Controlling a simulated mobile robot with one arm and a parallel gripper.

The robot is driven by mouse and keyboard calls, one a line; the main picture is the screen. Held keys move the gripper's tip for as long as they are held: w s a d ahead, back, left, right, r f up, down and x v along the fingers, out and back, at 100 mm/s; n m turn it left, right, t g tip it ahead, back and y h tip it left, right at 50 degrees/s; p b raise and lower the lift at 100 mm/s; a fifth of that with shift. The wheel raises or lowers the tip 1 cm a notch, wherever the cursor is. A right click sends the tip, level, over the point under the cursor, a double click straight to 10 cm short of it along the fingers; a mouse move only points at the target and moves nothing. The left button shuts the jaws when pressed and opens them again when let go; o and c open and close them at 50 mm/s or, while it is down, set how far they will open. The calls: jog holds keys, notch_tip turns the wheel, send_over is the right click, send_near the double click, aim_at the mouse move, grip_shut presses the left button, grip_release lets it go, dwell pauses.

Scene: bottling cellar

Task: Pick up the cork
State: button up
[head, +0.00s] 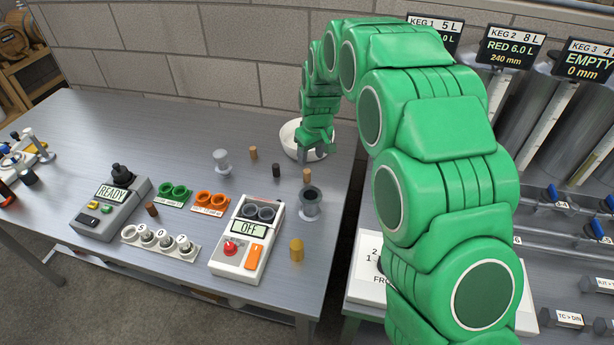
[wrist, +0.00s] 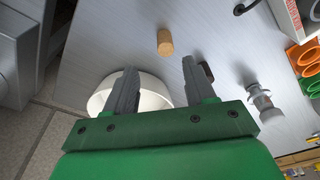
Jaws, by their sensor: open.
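My gripper (head: 314,152) is open and empty, pointing down over the white bowl (head: 288,141) at the table's back right. In the wrist view its two fingers (wrist: 160,68) are spread apart. A tan cork (head: 307,175) stands just in front of the bowl; in the wrist view this cork (wrist: 164,42) shows beyond the fingertips, apart from them. A dark, nearly black cork-shaped piece (head: 276,170) stands to its left and is partly behind one finger in the wrist view (wrist: 207,71). Another tan cork (head: 253,152) stands further left, and a brown one (head: 152,209) near the READY device.
A grey stemmed piece (head: 222,160) and a dark-topped grey cup (head: 311,203) stand nearby. The OFF device (head: 247,240), orange rings (head: 211,200), green rings (head: 173,191) and READY device (head: 108,208) fill the front. A yellow cylinder (head: 296,249) stands near the right edge. The table's back left is clear.

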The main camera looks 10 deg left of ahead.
aim_at(307, 171)
jog(key=shift+a+f, duration=0.2)
jog(key=shift+f, duration=1.1)
jog(key=shift+a+f, duration=0.2)
jog(key=shift+f, duration=1.05)
jog(key=shift+a+f, duration=0.2)
jog(key=shift+f, duration=1.1)
jog(key=shift+c, duration=0.3)
grip_shut()
